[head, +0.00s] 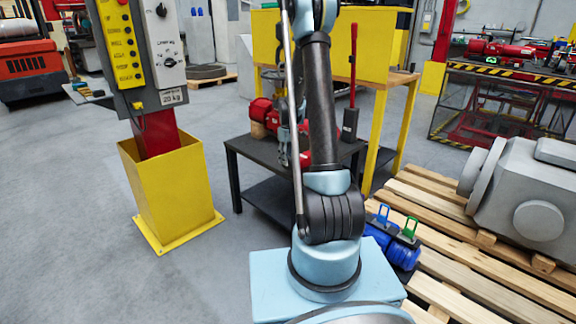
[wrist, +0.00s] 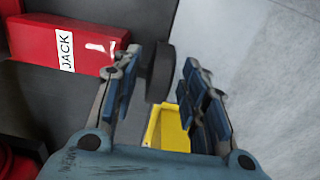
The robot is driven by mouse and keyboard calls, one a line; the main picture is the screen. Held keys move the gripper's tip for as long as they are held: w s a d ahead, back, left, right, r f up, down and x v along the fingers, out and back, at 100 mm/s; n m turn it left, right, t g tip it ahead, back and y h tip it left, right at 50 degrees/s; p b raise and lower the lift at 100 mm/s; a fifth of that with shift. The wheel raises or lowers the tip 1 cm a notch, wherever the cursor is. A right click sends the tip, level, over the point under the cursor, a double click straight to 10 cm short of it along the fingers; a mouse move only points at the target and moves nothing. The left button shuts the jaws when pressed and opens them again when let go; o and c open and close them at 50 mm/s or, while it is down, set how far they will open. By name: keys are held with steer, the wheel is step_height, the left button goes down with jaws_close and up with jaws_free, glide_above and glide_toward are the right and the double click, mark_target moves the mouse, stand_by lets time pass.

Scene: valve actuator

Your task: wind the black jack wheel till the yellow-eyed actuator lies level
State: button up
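A red jack (wrist: 85,44) with a white JACK label lies at the upper left of the wrist view. The black jack wheel (wrist: 160,73) stands at its right end, seen nearly edge-on. My gripper (wrist: 162,62) is open with the wheel between its fingertips; a gap shows on the right, and I cannot tell whether the left finger touches. In the head view my gripper (head: 284,148) points down at the black table, partly behind my arm. A red actuator (head: 262,113) sits there near a wooden block. No yellow eye is distinguishable, and its tilt is unclear.
A black table (head: 243,147) carries the red parts. A yellow post base (head: 168,190) stands left of it, also visible in the wrist view (wrist: 167,127).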

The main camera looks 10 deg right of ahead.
steer(key=shift+f, duration=1.55)
jaws_close()
